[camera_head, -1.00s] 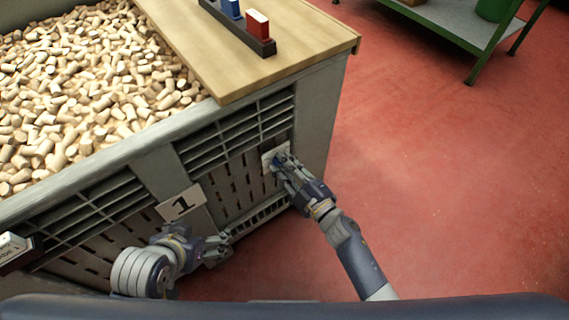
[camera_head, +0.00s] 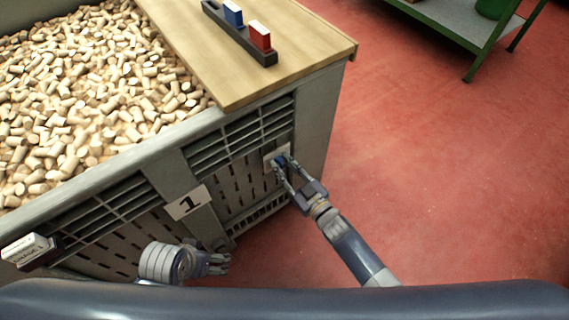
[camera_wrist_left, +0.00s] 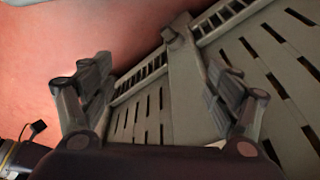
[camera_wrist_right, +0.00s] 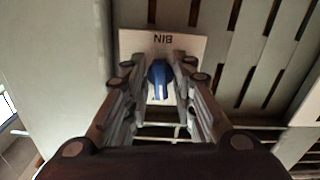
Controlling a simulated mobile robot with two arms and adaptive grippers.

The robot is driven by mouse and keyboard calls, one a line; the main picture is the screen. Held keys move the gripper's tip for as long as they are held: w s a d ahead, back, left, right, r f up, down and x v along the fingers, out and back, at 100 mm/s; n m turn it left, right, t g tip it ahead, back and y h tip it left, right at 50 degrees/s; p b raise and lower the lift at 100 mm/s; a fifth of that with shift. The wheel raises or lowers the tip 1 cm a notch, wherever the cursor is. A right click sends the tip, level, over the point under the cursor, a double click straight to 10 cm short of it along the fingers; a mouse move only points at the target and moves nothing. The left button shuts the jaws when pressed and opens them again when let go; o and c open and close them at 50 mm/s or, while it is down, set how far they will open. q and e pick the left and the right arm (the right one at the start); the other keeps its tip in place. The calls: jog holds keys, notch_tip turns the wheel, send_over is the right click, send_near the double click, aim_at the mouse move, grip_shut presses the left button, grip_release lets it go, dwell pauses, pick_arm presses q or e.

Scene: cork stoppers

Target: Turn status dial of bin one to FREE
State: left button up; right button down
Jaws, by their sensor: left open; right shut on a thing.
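Bin one (camera_head: 318,115) is a grey slatted crate full of corks, with a label plate marked 1 (camera_head: 188,202) on its front. The status dial is a blue knob (camera_wrist_right: 158,76) on a white plate (camera_wrist_right: 192,46) near the bin's right corner. The plate's lettering "BIN" appears upside down in the right wrist view; other lettering is hidden. My right gripper (camera_wrist_right: 159,84) is shut on the blue knob, with a finger on each side. My left gripper (camera_wrist_left: 158,95) is open and empty, low in front of the bin in the head view (camera_head: 222,262).
A wooden board (camera_head: 215,50) covers the bin's right part and carries a dark rack (camera_head: 240,38) with a blue and a red block. A white labelled block (camera_head: 28,248) is at the far left. A green-framed table (camera_head: 470,25) stands back right. Red floor at right is clear.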

pick_arm(q)
jog(key=shift+x, duration=0.95)
pick_arm(e)
jog(key=shift+f+m, duration=0.1)
jog(key=shift+m, duration=0.7)
pick_arm(q)
jog(key=shift+s+f, duration=0.15)
pick_arm(e)
jog(key=c, duration=1.6)
grip_release()
jog(key=shift+c, duration=0.2)
jog(key=v, duration=1.2)
